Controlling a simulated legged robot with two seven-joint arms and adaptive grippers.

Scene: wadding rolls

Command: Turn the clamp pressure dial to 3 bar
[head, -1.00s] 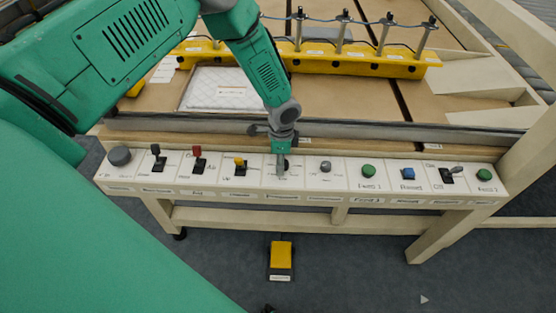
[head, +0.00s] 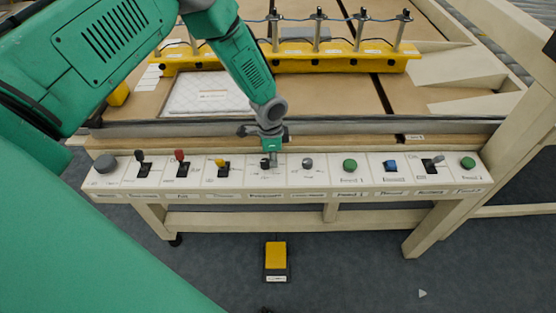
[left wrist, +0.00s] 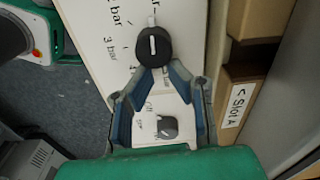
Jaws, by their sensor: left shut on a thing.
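The clamp pressure dial is a small black knob (head: 265,163) near the middle of the white control panel. In the left wrist view the black dial (left wrist: 153,45) has a white line across its face and bar labels around it; "2 bar" and "3 bar" read to its left. The value its line marks is not clear. My left gripper (head: 271,160) comes down from above and is shut on the dial; its two fingertips also meet at the dial in the left wrist view (left wrist: 155,65). My right gripper is not in view.
The white panel (head: 250,181) carries several other controls: levers, a grey knob (head: 307,163) just right of the dial, a green button (head: 349,166) and a blue one (head: 390,166). A yellow foot pedal (head: 276,256) stands on the floor. A wooden bed lies behind the panel.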

